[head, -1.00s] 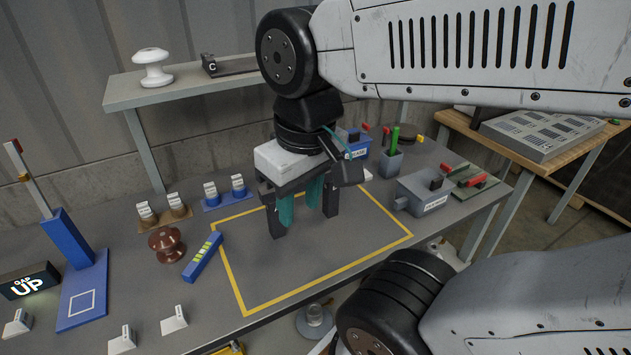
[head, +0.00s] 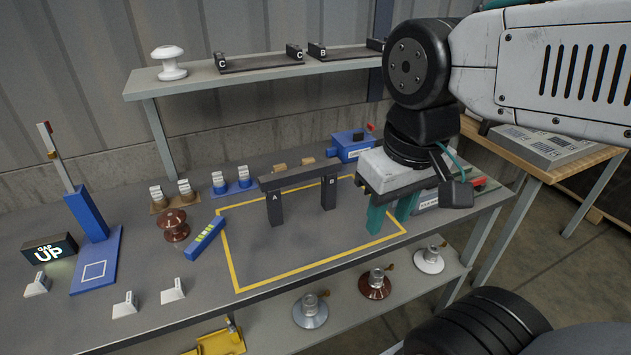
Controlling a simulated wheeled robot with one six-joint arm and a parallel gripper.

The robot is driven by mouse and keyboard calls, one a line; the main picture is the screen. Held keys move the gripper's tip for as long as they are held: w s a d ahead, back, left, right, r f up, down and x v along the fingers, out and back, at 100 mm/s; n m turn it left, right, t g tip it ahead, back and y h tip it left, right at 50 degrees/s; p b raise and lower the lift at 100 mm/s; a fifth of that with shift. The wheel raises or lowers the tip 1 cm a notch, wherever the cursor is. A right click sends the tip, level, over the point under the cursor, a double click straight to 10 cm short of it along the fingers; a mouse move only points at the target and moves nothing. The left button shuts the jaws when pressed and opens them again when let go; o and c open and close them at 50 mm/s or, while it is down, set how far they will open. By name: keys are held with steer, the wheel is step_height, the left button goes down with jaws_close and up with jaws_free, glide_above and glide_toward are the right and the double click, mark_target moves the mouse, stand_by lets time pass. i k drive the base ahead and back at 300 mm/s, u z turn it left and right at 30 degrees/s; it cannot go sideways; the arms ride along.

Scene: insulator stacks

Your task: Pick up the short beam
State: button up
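A dark beam (head: 300,178) lies across two dark posts, A (head: 275,207) and B (head: 329,193), inside the yellow outline on the table. Dark bars with raised lettered ends sit on the back shelf: one marked C at both ends (head: 262,64) and one marked B (head: 345,53), partly hidden by my arm. I cannot tell by length which is the short beam. My gripper (head: 391,216) points down at the right of the outline, its teal fingers apart with nothing visible between them. It is right of post B and apart from it.
A blue gauge stand (head: 90,225) is further left. A white insulator (head: 169,62) stands on the shelf (head: 130,89). The outline's front part is clear.

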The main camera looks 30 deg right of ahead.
mark_target(304, 172)
steer(key=z, duration=0.1)
steer(key=i, duration=0.5)
steer(key=k, duration=1.35)
steer(key=z, duration=0.6)
steer(key=i, duration=1.4)
steer(key=u, duration=0.55)
